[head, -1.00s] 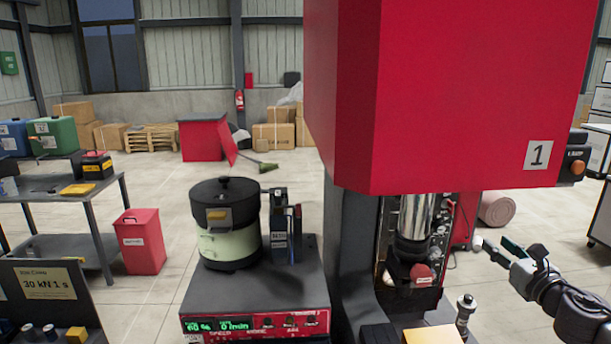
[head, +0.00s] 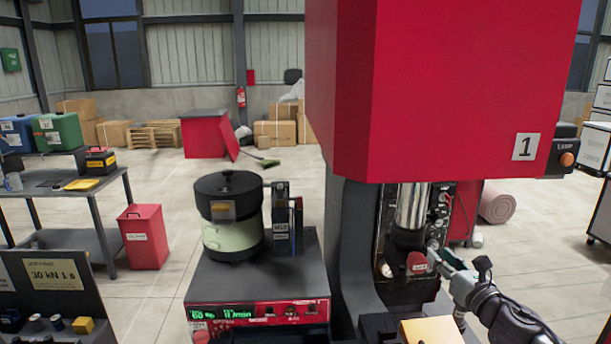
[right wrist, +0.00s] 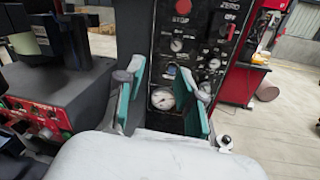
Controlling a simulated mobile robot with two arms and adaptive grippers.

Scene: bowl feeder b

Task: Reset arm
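My right gripper (head: 436,258) is in front of the red press, level with the lower part of its opening, and partly overlaps the dark tooling there. In the right wrist view my right gripper (right wrist: 163,84) shows two teal-lined fingers spread apart with nothing between them. They point toward a black panel (right wrist: 195,50) with gauges, knobs and a red stop button. I cannot tell whether the fingers touch anything. My left gripper is in neither view now.
The red press head (head: 440,90), marked 1, hangs over a steel ram (head: 412,205). Left of it stands a bowl feeder (head: 228,215) on a red-fronted control box (head: 262,312). A yellow block (head: 430,331) lies at the press front. Open floor lies beyond on the left.

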